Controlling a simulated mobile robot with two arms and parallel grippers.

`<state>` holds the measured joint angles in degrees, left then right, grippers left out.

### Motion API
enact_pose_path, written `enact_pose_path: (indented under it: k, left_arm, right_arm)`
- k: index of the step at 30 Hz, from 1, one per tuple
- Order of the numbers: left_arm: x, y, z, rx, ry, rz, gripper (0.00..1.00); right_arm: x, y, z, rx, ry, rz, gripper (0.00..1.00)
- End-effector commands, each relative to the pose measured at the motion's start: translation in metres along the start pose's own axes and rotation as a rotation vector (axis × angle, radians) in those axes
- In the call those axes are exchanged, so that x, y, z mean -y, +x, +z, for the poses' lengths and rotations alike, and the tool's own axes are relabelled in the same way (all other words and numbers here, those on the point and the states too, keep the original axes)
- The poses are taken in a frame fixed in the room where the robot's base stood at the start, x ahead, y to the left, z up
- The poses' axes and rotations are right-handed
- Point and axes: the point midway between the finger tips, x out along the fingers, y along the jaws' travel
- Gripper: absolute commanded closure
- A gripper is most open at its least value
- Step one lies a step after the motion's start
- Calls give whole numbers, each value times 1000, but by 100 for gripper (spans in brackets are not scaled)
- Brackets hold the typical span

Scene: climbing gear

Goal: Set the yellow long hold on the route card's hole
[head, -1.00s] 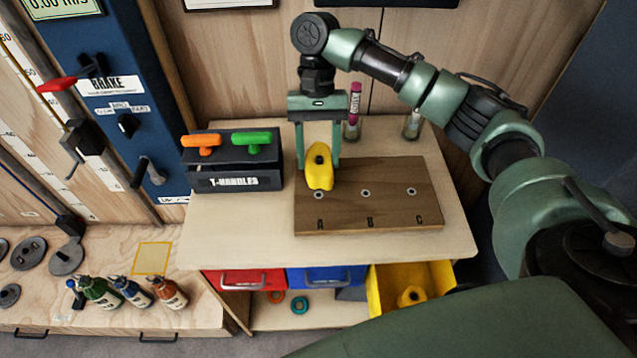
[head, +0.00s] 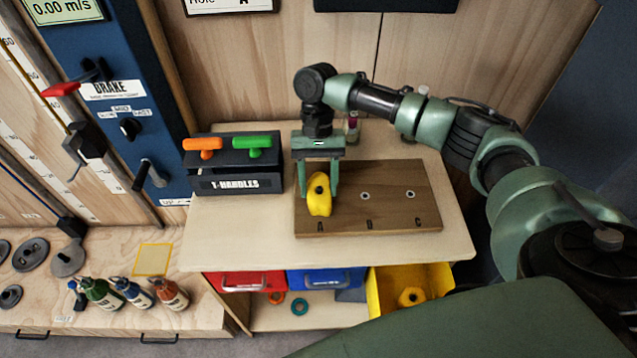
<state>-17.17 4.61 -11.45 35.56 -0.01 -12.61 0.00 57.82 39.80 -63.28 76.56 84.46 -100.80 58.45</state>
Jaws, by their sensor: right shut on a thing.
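The yellow long hold (head: 319,197) is between the fingers of my right gripper (head: 319,190), which is shut on it. It is at the left end of the wooden board (head: 385,218), over the spot by letter A, and covers the hole there. I cannot tell whether it touches the board. Two other holes show on the board, at the middle (head: 365,196) and by letter C (head: 410,195). The route card (head: 230,4) on the wall is cut off at the top; it reads "Hole A". My left gripper is not in view.
A black T-handles box (head: 238,183) with an orange and a green handle stands left of the board. Bottles stand behind my right arm. Below, a yellow drawer (head: 440,285) is open with a yellow hold in it; the red (head: 240,281) and blue drawers look shut.

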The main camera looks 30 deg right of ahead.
Motion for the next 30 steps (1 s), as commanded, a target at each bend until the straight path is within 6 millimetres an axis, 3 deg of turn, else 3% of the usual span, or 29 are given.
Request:
enact_pose_path:
  k: [1,2,4,17,30]
  left_arm:
    - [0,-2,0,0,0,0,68]
    - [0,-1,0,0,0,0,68]
    - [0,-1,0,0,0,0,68]
    - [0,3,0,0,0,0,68]
    - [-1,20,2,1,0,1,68]
  right_arm:
    - [0,1,0,1,1,-1,100]
    - [0,2,0,1,1,0,44]
    - [0,2,0,1,1,0,27]
    - [0,-7,0,-1,0,-1,27]
    - [1,-94,-1,-1,1,-3,27]
